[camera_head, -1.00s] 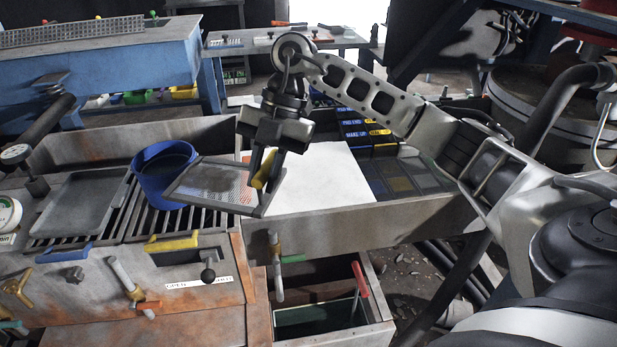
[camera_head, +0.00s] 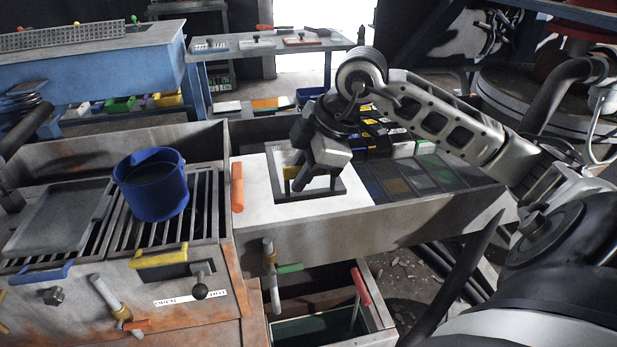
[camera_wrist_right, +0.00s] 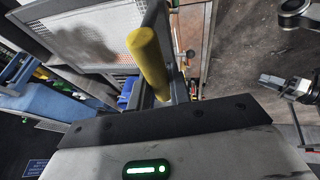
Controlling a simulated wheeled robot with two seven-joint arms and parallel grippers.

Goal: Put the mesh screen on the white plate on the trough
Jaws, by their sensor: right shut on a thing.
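The mesh screen (camera_head: 300,197) is a dark square frame with a yellow handle; it also shows in the right wrist view (camera_wrist_right: 88,38). My right gripper (camera_head: 312,184) is shut on its yellow handle (camera_wrist_right: 150,60). The white plate (camera_head: 256,198) lies on the trough (camera_head: 340,233). The screen is over the plate's right part, with white showing at its left and below. I cannot tell whether it touches the plate. My arm and gripper hide part of the screen's middle and far side. My left gripper is not in view.
A blue bucket (camera_head: 152,190) stands on the slatted grate left of the plate. An orange handle (camera_head: 237,187) rises at the plate's left edge. Dark panels (camera_head: 420,175) and small boxes lie right of the plate. An open bin (camera_head: 320,318) is below the trough.

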